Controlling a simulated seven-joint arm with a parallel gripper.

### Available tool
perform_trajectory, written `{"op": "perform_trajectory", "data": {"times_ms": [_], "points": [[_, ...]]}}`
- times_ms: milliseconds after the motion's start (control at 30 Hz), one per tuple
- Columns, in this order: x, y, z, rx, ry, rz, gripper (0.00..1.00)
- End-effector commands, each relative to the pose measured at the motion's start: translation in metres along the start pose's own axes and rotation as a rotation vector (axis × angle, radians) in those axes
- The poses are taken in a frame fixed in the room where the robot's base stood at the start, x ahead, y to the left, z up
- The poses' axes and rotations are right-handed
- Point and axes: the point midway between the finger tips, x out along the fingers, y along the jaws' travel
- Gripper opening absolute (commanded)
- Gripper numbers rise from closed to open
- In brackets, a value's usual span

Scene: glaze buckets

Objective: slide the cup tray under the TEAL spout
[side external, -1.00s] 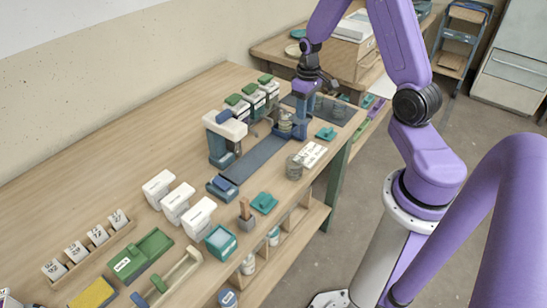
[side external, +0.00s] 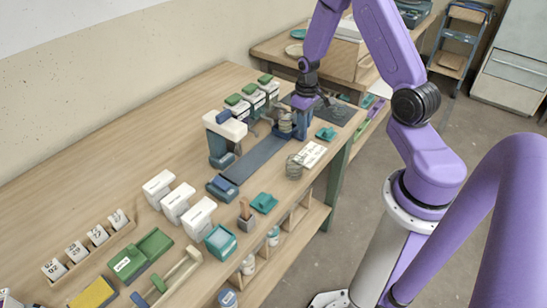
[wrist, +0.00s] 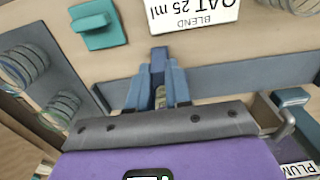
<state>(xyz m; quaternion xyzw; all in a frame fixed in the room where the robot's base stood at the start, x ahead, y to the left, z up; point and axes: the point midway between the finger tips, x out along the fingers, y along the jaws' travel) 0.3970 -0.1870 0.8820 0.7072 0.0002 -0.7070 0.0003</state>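My gripper (side external: 304,122) is lowered at the far end of the grey-blue track (side external: 255,158), against a blue upright part there. In the wrist view my gripper's blue fingers (wrist: 158,88) stand on either side of a slim grey-blue piece (wrist: 158,55); I cannot tell if they press on it. The blue cup tray (side external: 284,134) is beside the fingers on the track, with a greyish cup (side external: 285,121) on it. Several white dispensers with green tops (side external: 250,95) stand behind the track. The spouts are too small to tell which is teal.
A dark mat (side external: 335,113) with ringed stacks (wrist: 25,65) lies beyond. A card (side external: 313,154), a ringed stack (side external: 294,167) and a teal block (side external: 326,134) stand at the front side. A white-topped machine (side external: 225,126) stands near the track's other end.

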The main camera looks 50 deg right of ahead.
Motion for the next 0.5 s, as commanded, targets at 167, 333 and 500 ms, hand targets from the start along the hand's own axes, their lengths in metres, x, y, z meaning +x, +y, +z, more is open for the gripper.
{"op": "perform_trajectory", "data": {"times_ms": [167, 333, 500], "points": [[0.0, 0.0, 0.0, 0.0, 0.0, 0.0, 0.0], [0.0, -0.008, 0.0, -0.002, -0.001, 0.0, 0.0], [0.0, -0.019, 0.0, -0.002, -0.001, 0.0, 0.0]]}}
